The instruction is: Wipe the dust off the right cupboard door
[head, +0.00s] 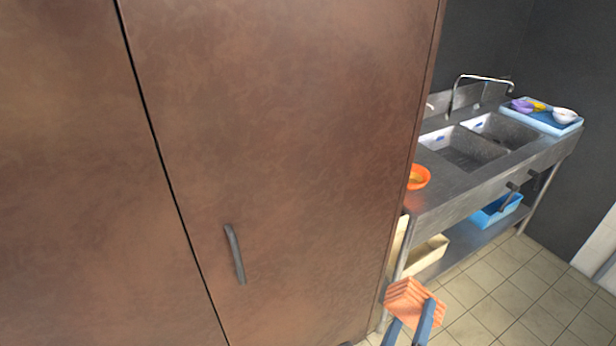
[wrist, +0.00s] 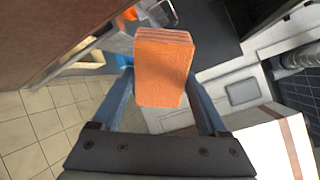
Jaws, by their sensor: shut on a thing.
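The right cupboard door (head: 300,130) is a mottled brown panel filling the middle of the head view. It has a grey bar handle (head: 235,253) near its lower left, by the dark seam with the left door (head: 75,200). I cannot tell dust from the door's mottled finish. My gripper (head: 414,318) is at the lower right of the head view, to the right of the door's edge. It is shut on an orange ribbed sponge-like block (head: 408,296). In the wrist view the block (wrist: 163,70) sits between the two blue fingers. It appears apart from the door.
Right of the cupboard stands a steel sink table (head: 455,198) with two basins and a tap (head: 480,79). An orange bowl (head: 418,177) sits on its near end. A blue tray (head: 545,120) holds small bowls. A blue bin (head: 496,210) is below. Tiled floor (head: 500,300) is open.

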